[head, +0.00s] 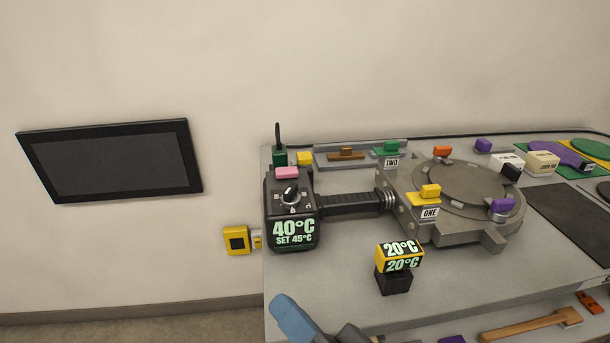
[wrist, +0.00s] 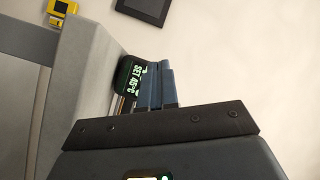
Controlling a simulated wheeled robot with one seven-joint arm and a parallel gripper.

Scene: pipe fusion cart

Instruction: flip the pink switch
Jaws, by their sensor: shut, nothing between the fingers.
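The pink switch (head: 287,172) is a small pink rocker on top of the black control box (head: 274,205) in the head view. A dial (head: 291,195) and a green display reading 40°C, SET 45°C sit below it. My gripper (head: 285,303) shows as blue fingers at the bottom of the head view, in front of the box and well apart from the switch. In the wrist view the blue fingers (wrist: 156,72) lie side by side, shut and empty, with the box's SET 45°C display (wrist: 141,76) beyond them. The pink switch is not visible in the wrist view.
A heater plate (head: 465,185) with coloured tabs joins the box by a black handle (head: 350,204). A yellow-topped 20°C readout (head: 398,258) stands on the cart top (head: 335,265). A yellow wall box (head: 236,240) and dark screen (head: 110,160) are at left. The front cart top is mostly clear.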

